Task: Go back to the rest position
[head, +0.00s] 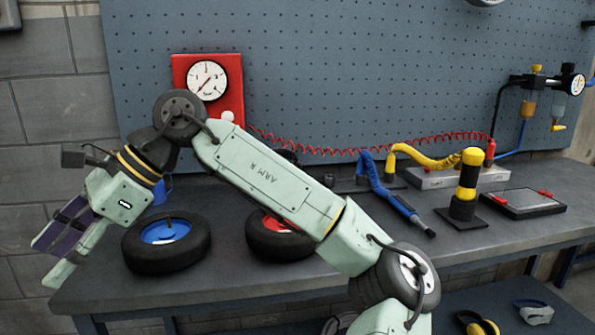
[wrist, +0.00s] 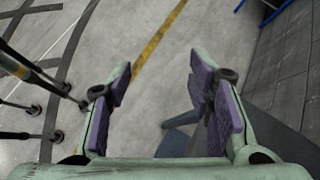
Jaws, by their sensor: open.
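My gripper (head: 62,243) hangs at the far left in the head view, past the left end of the workbench (head: 350,255). Its fingers point down and to the left. In the wrist view my gripper (wrist: 163,88) is open, with purple pads facing each other and nothing between them. Grey floor (wrist: 160,25) with a yellow line shows beyond the fingers. My pale green arm reaches across the front of the bench and hides part of the red-hubbed wheel.
A blue-hubbed wheel (head: 165,243) and a red-hubbed wheel (head: 272,238) lie on the bench. A red gauge box (head: 222,76) stands behind. Blue (head: 384,190) and yellow (head: 428,160) hosed tools, a black-yellow cylinder (head: 467,184) and a dark tray (head: 520,203) sit right.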

